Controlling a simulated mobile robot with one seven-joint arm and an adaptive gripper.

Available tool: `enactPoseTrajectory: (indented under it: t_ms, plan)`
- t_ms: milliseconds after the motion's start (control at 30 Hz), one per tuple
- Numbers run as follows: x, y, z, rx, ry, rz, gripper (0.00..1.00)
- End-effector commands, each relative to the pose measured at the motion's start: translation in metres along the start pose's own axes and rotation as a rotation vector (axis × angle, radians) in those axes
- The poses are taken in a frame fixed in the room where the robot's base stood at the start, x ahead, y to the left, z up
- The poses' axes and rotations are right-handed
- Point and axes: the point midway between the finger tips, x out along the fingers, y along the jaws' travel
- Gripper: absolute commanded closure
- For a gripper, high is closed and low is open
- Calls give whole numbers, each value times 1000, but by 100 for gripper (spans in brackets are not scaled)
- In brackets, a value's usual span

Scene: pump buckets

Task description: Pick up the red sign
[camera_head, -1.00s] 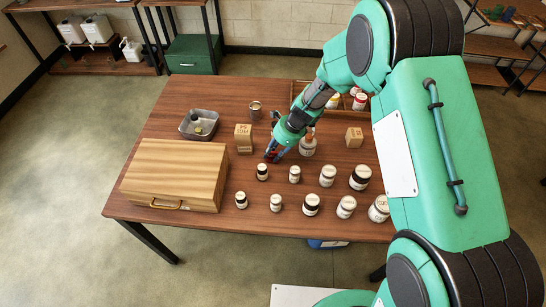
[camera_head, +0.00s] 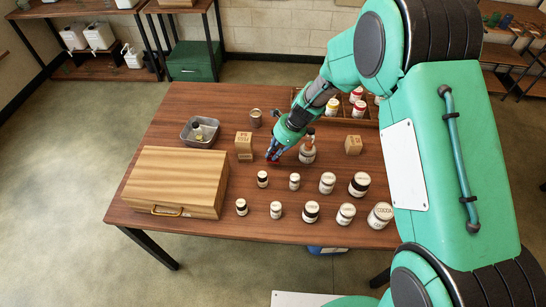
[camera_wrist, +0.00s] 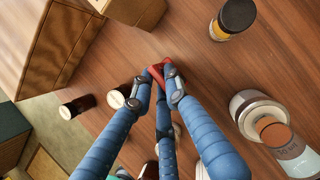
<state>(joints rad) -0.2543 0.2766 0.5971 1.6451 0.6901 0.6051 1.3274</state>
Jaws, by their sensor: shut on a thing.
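The red sign (camera_wrist: 158,72) shows in the wrist view as a small folded red piece between my fingertips. In the head view a bit of red sign (camera_head: 271,156) shows at the tip of my gripper. My gripper (camera_head: 274,152) is shut on it, low over the table behind the small jars. In the wrist view my gripper's blue fingers (camera_wrist: 160,88) close on the sign from both sides and hide part of it. I cannot tell whether the sign touches the table.
A wooden case (camera_head: 180,175) stands left on the table (camera_head: 150,130). A metal tray (camera_head: 213,140) and two small wooden blocks (camera_head: 244,146) (camera_head: 353,145) stand farther back. A pump bottle (camera_head: 307,152) is close right of my gripper. Several jars (camera_head: 327,183) stand in front; a crate (camera_head: 370,122) is behind.

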Motion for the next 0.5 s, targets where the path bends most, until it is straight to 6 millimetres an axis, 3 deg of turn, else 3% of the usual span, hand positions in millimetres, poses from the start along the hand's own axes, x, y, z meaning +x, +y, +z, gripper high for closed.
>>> enactPoseTrajectory:
  t_ms: [200, 500]
  plan:
    - [-33, 0, 14, -1, 0, -2, 100]
    - [-49, 0, 20, 0, 0, 0, 100]
